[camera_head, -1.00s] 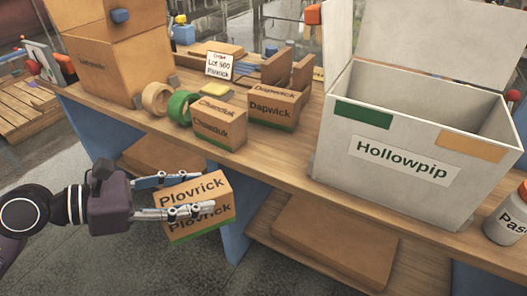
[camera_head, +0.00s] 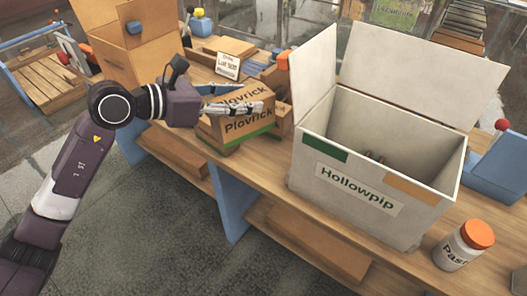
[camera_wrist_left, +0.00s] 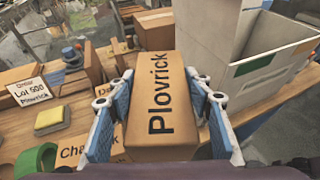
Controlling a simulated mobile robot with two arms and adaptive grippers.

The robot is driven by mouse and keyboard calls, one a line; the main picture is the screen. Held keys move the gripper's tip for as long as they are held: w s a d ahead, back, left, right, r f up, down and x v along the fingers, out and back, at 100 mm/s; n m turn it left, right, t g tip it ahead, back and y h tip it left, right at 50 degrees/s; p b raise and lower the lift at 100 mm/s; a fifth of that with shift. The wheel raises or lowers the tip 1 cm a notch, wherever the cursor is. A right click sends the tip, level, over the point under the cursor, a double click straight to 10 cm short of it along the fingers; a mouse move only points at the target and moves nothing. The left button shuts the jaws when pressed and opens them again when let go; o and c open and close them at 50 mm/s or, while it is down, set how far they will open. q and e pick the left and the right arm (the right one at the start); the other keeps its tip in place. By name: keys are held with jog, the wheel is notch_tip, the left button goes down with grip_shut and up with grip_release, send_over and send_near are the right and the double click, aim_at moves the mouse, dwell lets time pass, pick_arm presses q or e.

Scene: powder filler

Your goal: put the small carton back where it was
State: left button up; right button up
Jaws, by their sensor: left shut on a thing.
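The small carton labelled Plovrick (camera_head: 238,122) is brown with a green band along its bottom. My left gripper (camera_head: 232,100) is shut on it and holds it at the bench, in front of the other cartons, left of the white Hollowpip box (camera_head: 350,193). In the left wrist view the Plovrick carton (camera_wrist_left: 160,95) sits between the two blue-padded fingers (camera_wrist_left: 158,118), its top face showing. Whether it touches the bench cannot be told. The Chanduk carton (camera_wrist_left: 85,150) and a Dapwick carton are partly hidden behind it. My right gripper is not in view.
A card reading Lot 500 Plovrick (camera_head: 228,65) stands at the back of the bench. A large open carton (camera_head: 125,50) is at the left. A white jar with an orange lid (camera_head: 464,246) stands right of the Hollowpip box. The wrist view shows a yellow pad (camera_wrist_left: 52,120) and green tape (camera_wrist_left: 36,161).

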aim_at(264, 126)
pick_arm(q)
jog(key=d+r, duration=0.1)
jog(key=w+d+r+p, duration=0.1)
jog(key=d+r, duration=0.1)
jog(key=w+d+r, duration=0.1)
jog(key=r, duration=0.1)
jog(key=shift+w+d+p, duration=0.1)
jog(key=shift+d+p, duration=0.2)
jog(key=shift+p, duration=0.1)
jog(key=shift+w+d+f, duration=0.1)
jog(key=shift+d+f, duration=0.05)
jog(key=shift+f, duration=0.15)
notch_tip(264, 126, down, 14)
jog(key=shift+f+p, duration=0.25)
jog(key=shift+p, duration=0.3)
jog(key=shift+f, duration=2.4)
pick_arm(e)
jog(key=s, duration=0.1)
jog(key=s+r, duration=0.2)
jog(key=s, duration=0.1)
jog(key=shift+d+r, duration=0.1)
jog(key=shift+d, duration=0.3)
pick_arm(q)
jog(key=shift+f+b, duration=0.2)
jog(key=shift+b, duration=0.1)
jog(key=o, duration=1.6)
jog(key=shift+c, duration=0.2)
